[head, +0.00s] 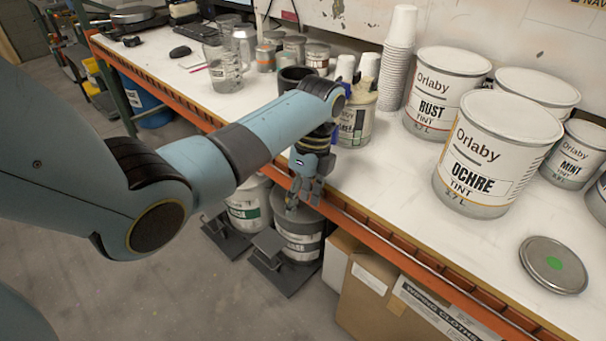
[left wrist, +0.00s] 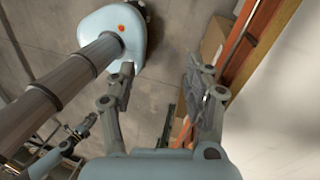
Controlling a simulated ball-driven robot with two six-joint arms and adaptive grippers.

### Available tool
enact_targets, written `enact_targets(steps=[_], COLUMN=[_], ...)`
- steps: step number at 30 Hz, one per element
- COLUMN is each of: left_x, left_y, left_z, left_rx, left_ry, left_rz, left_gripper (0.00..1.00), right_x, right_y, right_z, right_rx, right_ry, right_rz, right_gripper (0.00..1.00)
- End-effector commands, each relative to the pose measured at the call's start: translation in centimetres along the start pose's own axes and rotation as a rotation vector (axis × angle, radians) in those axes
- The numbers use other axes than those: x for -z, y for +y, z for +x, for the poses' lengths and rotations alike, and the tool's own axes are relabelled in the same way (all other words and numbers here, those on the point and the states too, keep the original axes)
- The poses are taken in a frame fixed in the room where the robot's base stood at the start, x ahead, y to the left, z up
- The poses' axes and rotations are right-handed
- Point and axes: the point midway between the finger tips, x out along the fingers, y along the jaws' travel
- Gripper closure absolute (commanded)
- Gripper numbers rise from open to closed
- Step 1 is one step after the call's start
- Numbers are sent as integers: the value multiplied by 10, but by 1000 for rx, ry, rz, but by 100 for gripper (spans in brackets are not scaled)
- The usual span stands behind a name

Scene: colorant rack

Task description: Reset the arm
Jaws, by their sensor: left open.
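My left arm reaches in from the left in the head view. Its gripper (head: 305,190) points down at the front edge of the bench, beside the orange beam. In the left wrist view the two fingers of my left gripper (left wrist: 165,85) stand wide apart with nothing between them. Below them are the grey floor and my own base and column.
The white bench top (head: 390,190) carries large tint cans, including the ochre tint can (head: 490,155), a stack of paper cups (head: 398,50) and a round lid (head: 553,264). Grey buckets (head: 298,235) and cardboard boxes (head: 370,290) stand below the orange beam (head: 400,250).

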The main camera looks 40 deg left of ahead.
Motion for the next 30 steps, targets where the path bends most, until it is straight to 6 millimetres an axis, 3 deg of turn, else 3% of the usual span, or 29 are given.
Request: enact_targets(steps=[10,14,17,23,30], left_x=[0,0,0,-4,-15], left_y=[0,12,40,121,225], left_z=[1,28,80,229,405], left_rx=[-1,-34,-106,-249,-229], left_ry=[0,-2,-4,-28,-96], left_rz=[-1,0,1,-67,-390], left_gripper=[48,48,48,48,48], right_x=[0,-1,-3,-10,-19], right_y=[0,-1,-3,-6,-10], right_z=[0,11,30,75,125], right_rx=[0,0,0,1,1], right_ry=[0,0,-1,-4,-10], right_rz=[0,0,0,0,-1], right_gripper=[69,69,69,69,69])
